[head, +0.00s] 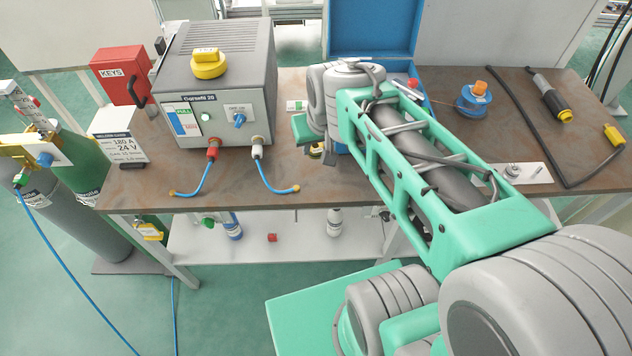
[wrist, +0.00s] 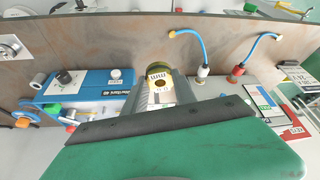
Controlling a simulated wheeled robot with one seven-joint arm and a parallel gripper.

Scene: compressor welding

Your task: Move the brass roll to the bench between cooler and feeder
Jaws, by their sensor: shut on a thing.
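The brass roll (wrist: 159,83), with a white label and a yellow rim, shows end-on in the wrist view at the tip of my gripper (wrist: 160,95). The gripper is shut on it. In the head view my gripper (head: 328,155) points down over the bench (head: 275,190), and only a small yellowish part of the roll (head: 316,150) shows beside it. A grey box unit (head: 215,90) with a red and a white hose fitting stands to its left. A blue unit (wrist: 92,90) stands on the other side, mostly behind my arm in the head view. I cannot tell whether the roll touches the bench.
Two blue hoses (head: 278,187) lie on the bench in front of the grey unit. A yellow knob piece (head: 208,64) sits on top of it. A blue wire spool (head: 473,100), a black cable and a torch (head: 552,98) lie at the right. A lower shelf (head: 300,240) holds small items.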

